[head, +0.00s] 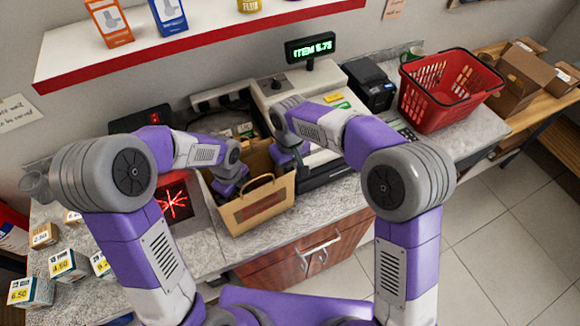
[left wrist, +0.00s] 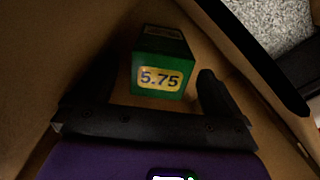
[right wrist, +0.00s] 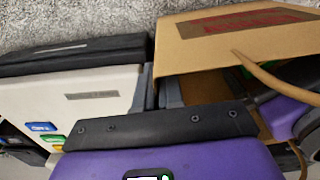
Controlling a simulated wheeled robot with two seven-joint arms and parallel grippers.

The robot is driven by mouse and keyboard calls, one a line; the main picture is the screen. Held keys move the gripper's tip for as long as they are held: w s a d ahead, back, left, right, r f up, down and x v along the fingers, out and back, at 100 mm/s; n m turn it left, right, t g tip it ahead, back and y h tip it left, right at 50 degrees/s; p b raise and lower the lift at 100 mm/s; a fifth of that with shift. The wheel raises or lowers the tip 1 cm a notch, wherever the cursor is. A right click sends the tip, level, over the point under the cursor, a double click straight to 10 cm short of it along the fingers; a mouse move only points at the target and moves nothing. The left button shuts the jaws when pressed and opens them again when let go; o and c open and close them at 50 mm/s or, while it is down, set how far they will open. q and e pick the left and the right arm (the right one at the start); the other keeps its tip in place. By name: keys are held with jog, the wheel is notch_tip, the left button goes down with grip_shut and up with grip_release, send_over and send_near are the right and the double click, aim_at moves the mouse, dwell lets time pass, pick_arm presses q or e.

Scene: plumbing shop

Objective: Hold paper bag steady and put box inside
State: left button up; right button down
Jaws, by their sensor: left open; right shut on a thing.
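The brown paper bag (head: 262,212) stands upright and open on the counter, its front handle raised. My left gripper (head: 228,184) reaches down into the bag. In the left wrist view the green box (left wrist: 162,50) with a yellow 5.75 label lies inside the bag, between the spread fingers of my left gripper (left wrist: 155,88); I cannot tell if they touch it. The box is hidden in the head view. My right gripper (head: 290,158) is at the bag's right side; in the right wrist view it is shut on the bag's wall (right wrist: 225,45).
A red scanner plate (head: 174,200) lies left of the bag. The register (head: 300,95) with its lit display (head: 310,47) stands behind. A red basket (head: 448,90) is at the right. Several small price-tagged boxes (head: 68,265) stand at the left.

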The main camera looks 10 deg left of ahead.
pick_arm(q)
notch_tip(320, 180, up, 12)
dwell(0.5)
pick_arm(e)
jog(key=c, duration=1.2)
grip_release()
